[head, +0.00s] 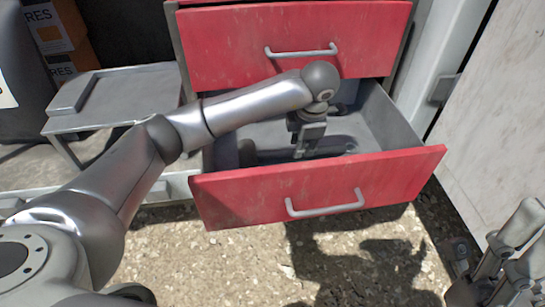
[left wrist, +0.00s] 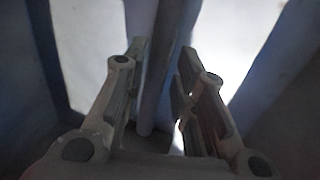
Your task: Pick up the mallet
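The lower red drawer (head: 320,185) is pulled open. Inside lies a dark rounded shape (head: 247,152), probably the mallet's head, with a dark length (head: 335,146) running right; shadow makes both hard to tell. My left gripper (head: 302,152) points down into the drawer, between these dark parts. In the left wrist view my left gripper (left wrist: 162,60) has its fingers apart, with a grey bar-like thing (left wrist: 155,95), possibly the handle, between them. Gaps show beside it. My right gripper (head: 522,245) is at the lower right edge, fingers apart and empty, far from the drawer.
The upper red drawer (head: 290,40) is shut, close above my left arm. A grey metal stand (head: 120,95) is left of the cabinet. A pale panel (head: 500,130) stands at the right. Gravel ground (head: 250,260) in front is clear.

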